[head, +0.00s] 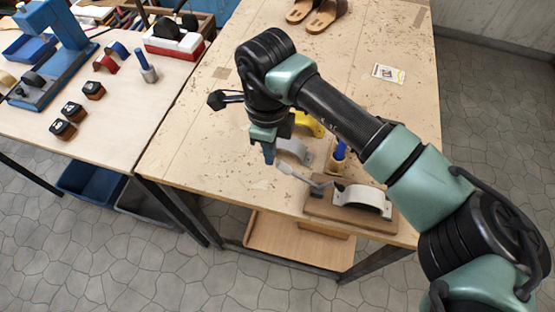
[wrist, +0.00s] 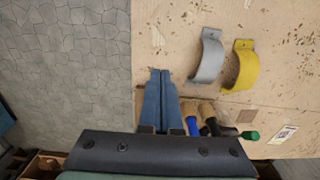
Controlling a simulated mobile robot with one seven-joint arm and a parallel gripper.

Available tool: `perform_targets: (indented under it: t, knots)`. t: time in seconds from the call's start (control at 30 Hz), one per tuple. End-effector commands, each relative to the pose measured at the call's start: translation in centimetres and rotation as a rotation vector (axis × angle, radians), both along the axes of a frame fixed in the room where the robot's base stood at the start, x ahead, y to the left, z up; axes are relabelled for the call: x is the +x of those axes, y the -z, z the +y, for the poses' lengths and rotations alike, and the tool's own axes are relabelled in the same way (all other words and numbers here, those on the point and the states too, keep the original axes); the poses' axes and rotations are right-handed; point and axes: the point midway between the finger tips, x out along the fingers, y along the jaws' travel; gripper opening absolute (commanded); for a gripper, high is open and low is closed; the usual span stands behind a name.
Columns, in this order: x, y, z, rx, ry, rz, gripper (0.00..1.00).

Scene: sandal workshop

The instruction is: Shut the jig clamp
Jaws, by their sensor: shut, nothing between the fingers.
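The jig (head: 315,208) is a brown wooden block at the table's near right corner, in the head view. A white curved piece (head: 368,197) sits on it. The clamp's lever (head: 300,177) sticks out from the jig's left side, slanting up to a pale tip. My gripper (head: 269,158) is shut and empty, pointing down just left of and above that tip. I cannot tell whether they touch. In the wrist view my blue fingers (wrist: 160,95) lie together over the table's edge. The jig and lever cannot be made out there.
A grey strap (wrist: 207,60) and a yellow strap (wrist: 241,66) lie near the jig. Several handled tools (wrist: 208,122) stand close by. A card (head: 388,74) and sandals (head: 322,15) lie farther back. The left bench (head: 120,110) holds a blue press (head: 52,45) and small jars.

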Motion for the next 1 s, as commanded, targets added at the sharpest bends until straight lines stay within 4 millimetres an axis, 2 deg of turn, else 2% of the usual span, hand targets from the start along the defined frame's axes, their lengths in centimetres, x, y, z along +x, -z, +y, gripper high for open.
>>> perform_targets:
  t: [0.37,1.0]
  knots:
    - [0.0,0.3,0.0,0.000,0.000,0.000,0.00]
    - [0.0,4.2,0.0,-0.001,0.001,0.000,0.00]
